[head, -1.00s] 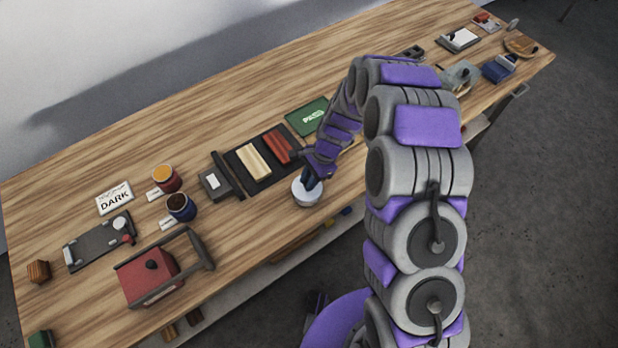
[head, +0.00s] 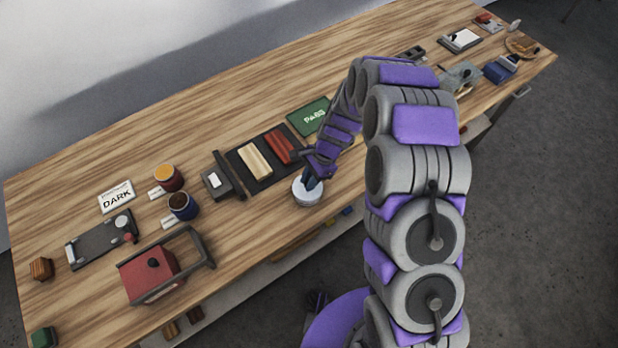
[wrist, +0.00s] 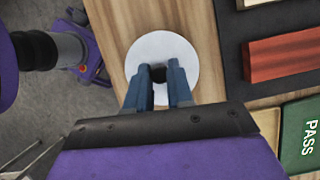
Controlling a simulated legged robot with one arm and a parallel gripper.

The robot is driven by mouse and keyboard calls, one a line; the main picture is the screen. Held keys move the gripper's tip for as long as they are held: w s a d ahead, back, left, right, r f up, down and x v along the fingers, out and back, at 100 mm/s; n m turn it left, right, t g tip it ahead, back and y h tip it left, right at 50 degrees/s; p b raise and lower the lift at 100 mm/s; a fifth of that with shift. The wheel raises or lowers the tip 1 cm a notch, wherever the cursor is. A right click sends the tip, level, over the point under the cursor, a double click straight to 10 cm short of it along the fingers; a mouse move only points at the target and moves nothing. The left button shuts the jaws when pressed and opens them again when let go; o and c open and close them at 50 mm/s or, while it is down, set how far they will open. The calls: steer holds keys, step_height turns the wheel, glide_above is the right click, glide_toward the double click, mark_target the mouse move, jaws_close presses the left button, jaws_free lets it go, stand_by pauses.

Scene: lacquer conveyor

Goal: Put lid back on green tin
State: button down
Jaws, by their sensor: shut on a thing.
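A pale round lid (head: 304,197) with a dark knob (wrist: 158,73) is at the front edge of the bench. My gripper (head: 311,183) points down at it. In the wrist view the two blue fingers of my gripper (wrist: 159,70) are shut on the knob, in the middle of the pale disc (wrist: 160,42). I cannot tell whether the lid rests on a tin or directly on the wood. No tin that is clearly green shows. A small green object (head: 43,338) is cut off at the bottom left of the head view.
A dark tray (head: 262,178) with a cream and a red block lies just behind the lid, near a green PASS card (head: 309,116).

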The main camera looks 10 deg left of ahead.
steer(key=shift+c, duration=2.2)
jaws_free()
steer(key=shift+r, duration=0.1)
steer(key=shift+r+p, duration=1.9)
steer(key=shift+r, duration=1.55)
jaws_close()
steer(key=shift+f+b, duration=0.3)
steer(key=shift+f, duration=1.05)
steer(key=shift+f, duration=0.7)
